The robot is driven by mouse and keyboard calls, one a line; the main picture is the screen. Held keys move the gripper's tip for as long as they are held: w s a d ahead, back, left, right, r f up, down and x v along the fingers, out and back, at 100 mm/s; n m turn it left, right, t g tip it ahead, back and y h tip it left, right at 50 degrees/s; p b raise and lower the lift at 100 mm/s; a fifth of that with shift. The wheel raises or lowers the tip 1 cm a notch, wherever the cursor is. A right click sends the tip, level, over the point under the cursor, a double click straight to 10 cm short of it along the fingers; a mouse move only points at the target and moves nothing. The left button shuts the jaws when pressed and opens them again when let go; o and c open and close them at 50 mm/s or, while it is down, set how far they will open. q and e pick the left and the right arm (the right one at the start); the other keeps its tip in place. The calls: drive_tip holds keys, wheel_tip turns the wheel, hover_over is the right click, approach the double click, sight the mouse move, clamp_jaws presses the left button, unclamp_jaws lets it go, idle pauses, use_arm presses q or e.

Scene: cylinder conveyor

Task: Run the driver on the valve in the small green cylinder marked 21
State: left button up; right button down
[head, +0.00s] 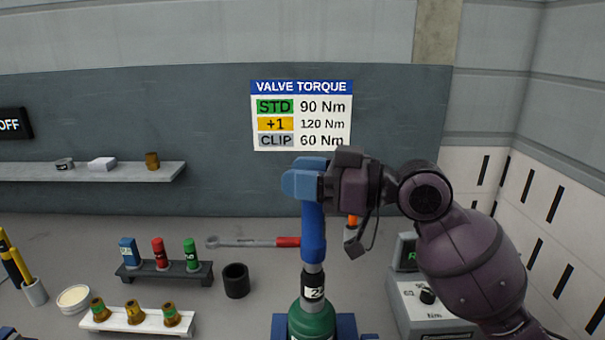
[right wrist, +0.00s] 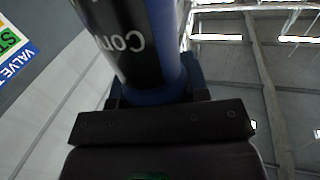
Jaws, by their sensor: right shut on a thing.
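My right gripper (head: 308,182) is shut on the blue driver (head: 313,238), which stands about upright above the green cylinder (head: 312,322). The driver's dark lower end meets the cylinder's neck; the valve itself is hidden, so I cannot tell how fully it is seated. A white label on the neck shows a "2"; the rest of the number is not readable. The cylinder sits between blue holder parts (head: 346,326) at the bottom edge. In the right wrist view the driver's blue and black body (right wrist: 135,45) rises from the jaws. My left gripper is not in view.
A torque wrench (head: 245,242) lies behind the driver. Left are a dark rack (head: 165,275) with coloured pieces, a black cup (head: 236,281) and a white tray (head: 140,321) with brass valves. A grey box (head: 428,303) stands right. The wall sign (head: 301,115) reads STD 90 Nm on green.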

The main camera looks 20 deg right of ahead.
drive_tip(key=shift+r, duration=0.15)
idle(0.4)
idle(0.4)
drive_tip(key=shift+f, duration=0.4)
idle(0.5)
drive_tip(key=shift+p, duration=0.3)
drive_tip(key=shift+r, duration=0.2)
idle(0.5)
drive_tip(key=shift+p, duration=0.45)
drive_tip(key=shift+r, duration=0.15)
idle(0.7)
drive_tip(key=shift+r+p, duration=0.15)
drive_tip(key=shift+p, duration=0.35)
idle(0.5)
